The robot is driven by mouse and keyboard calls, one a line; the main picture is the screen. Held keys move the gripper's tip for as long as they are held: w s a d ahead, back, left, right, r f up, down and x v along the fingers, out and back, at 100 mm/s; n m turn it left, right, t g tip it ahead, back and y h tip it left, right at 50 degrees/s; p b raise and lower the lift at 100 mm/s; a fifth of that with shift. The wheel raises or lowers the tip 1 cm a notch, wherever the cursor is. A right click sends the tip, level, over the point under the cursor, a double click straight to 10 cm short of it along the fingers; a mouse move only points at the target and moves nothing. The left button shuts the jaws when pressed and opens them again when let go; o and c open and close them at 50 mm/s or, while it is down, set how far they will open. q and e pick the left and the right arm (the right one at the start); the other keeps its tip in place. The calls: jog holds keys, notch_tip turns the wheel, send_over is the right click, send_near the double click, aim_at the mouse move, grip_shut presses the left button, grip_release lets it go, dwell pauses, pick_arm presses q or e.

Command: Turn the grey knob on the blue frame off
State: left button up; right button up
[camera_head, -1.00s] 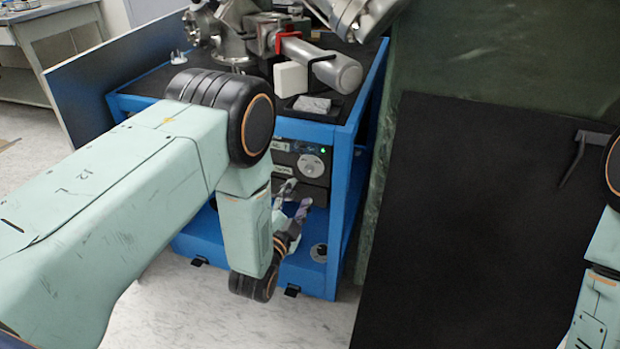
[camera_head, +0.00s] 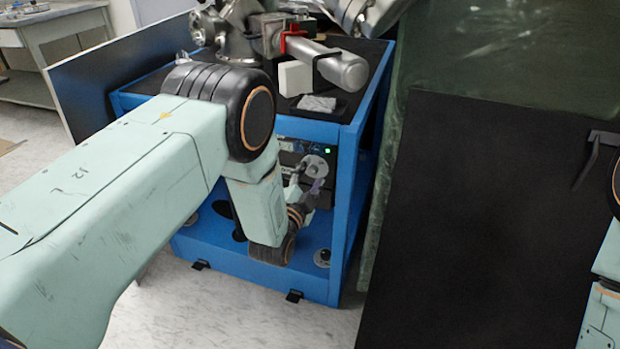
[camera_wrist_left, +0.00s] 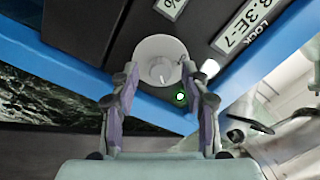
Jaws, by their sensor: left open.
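The grey knob (camera_head: 316,163) is round and sits on the black control panel of the blue frame (camera_head: 348,195), below the frame's top shelf. In the left wrist view the knob (camera_wrist_left: 160,60) faces me, with a small mark at its lower edge. My left gripper (camera_head: 305,181) is open in front of the panel; its fingers partly cover the knob in the head view. In the wrist view its fingertips (camera_wrist_left: 159,84) lie to either side of the knob's lower half; contact cannot be told. My right gripper is out of view.
A green light (camera_head: 327,150) glows beside the knob. Metal vacuum parts (camera_head: 330,65) and a white block (camera_head: 295,78) stand on the top shelf. A black panel (camera_head: 470,220) stands to the right. Marble-patterned floor (camera_head: 230,315) is clear in front.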

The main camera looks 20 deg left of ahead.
pick_arm(q)
jog(key=shift+c, duration=0.5)
grip_shut()
jog(key=shift+n, duration=0.3)
jog(key=n+p, duration=0.1)
jog(key=n, duration=0.2)
jog(key=shift+r+n+p, duration=0.1)
jog(key=shift+n+p, duration=0.2)
jog(key=n+p, duration=0.1)
jog(key=n, duration=0.3)
jog(key=shift+a+n, duration=0.1)
jog(key=shift+n, duration=0.2)
jog(key=n+p, duration=0.1)
jog(key=n, duration=0.3)
jog(key=shift+s+n, duration=0.1)
jog(key=shift+n, duration=0.2)
jog(key=shift+n+p, duration=0.65)
jog(key=shift+n, duration=1.55)
